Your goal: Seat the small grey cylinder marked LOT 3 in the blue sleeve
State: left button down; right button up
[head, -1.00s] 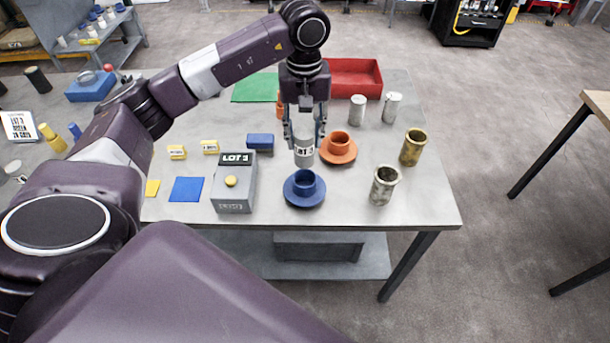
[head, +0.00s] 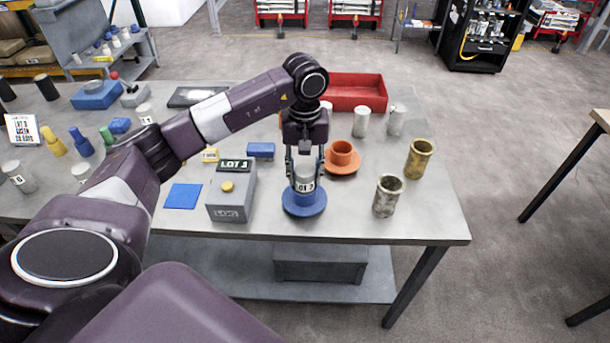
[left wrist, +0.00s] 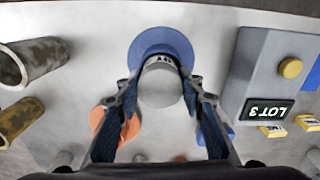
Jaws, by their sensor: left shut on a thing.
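The small grey cylinder (head: 305,172) is upright and its label reads LOT 3. My left gripper (head: 304,180) is shut on its sides; the left wrist view shows the cylinder's pale top (left wrist: 161,84) between both fingers. The blue sleeve (head: 304,206), with a wide round flange, is directly below the cylinder on the table. Its flange also shows in the left wrist view (left wrist: 163,38). The cylinder's lower end hides the sleeve's mouth, so I cannot tell whether it is inside or just above. My right gripper is not in view.
A grey box marked LOT 3 (head: 231,196) with a yellow button stands left of the sleeve. An orange sleeve (head: 342,158) is close behind right. A red tray (head: 352,92) is behind.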

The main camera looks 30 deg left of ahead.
pick_arm(q)
jog(key=shift+a+f, duration=0.1)
jog(key=c, duration=1.4)
grip_release()
jog(key=shift+o, duration=0.5)
jog(key=shift+r, duration=0.25)
notch_tip(320, 180, up, 6)
jog(key=b, duration=0.2)
jog(key=shift+r+b, duration=0.1)
jog(key=shift+b, duration=0.25)
notch_tip(320, 180, up, 4)
jog(key=shift+r, duration=0.8)
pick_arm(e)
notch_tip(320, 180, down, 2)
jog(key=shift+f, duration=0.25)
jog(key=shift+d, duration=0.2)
